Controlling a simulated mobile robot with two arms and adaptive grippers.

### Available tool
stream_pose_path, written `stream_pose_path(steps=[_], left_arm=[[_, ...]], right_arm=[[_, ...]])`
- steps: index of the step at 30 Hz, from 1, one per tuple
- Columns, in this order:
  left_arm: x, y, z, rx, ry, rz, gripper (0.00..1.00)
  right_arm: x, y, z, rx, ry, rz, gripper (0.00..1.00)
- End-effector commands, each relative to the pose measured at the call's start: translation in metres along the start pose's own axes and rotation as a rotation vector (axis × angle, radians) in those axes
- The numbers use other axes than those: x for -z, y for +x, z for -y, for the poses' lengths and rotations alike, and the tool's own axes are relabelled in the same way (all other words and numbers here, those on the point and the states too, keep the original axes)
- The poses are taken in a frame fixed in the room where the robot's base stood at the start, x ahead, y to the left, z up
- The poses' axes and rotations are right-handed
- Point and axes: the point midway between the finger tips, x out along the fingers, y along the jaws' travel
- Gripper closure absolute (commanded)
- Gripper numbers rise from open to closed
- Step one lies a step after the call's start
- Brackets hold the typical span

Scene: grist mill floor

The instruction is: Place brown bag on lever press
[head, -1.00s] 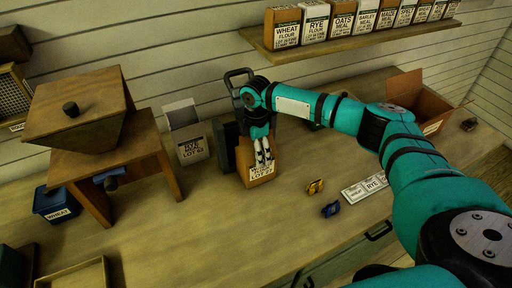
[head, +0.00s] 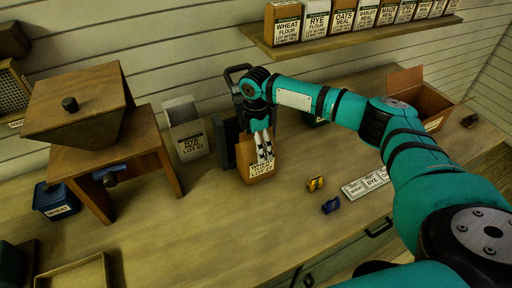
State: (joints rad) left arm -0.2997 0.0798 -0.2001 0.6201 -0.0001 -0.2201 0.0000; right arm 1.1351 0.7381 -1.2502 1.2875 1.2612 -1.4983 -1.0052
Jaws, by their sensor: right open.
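The brown bag (head: 262,170), with a white label reading wheat and a lot number, stands upright at the middle of the bench. It is directly in front of the dark lever press (head: 226,143), whose tall handle rises behind my arm. My right gripper (head: 265,158) points down at the bag's top, its pale fingertips overlapping the bag's front. It is open; whether the fingers touch the bag is unclear. The gripper and wrist hide part of the press and the bag's top. My left gripper is out of view.
A white rye bag (head: 187,138) stands left of the press, beside a wooden hopper stand (head: 110,168) with a blue wheat bin (head: 57,201). Yellow (head: 316,184) and blue clips (head: 330,206) and a label strip (head: 366,184) lie right. A shelf of flour bags (head: 350,42) hangs above.

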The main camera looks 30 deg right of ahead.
Motion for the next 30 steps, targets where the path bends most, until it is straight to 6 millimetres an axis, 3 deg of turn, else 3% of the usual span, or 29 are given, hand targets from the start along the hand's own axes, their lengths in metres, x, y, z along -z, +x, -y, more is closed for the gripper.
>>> stream_pose_path(steps=[9, 15, 30], left_arm=[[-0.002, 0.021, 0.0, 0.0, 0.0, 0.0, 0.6], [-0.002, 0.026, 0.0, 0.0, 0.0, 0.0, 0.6], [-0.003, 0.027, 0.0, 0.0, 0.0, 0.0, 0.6]], right_arm=[[0.0, -0.066, -0.001, -0.005, 0.0, -0.001, 0.0], [0.0, -0.096, -0.001, -0.002, 0.001, 0.0, 0.0], [0.0, -0.105, 0.0, 0.0, 0.0, 0.0, 0.0]])
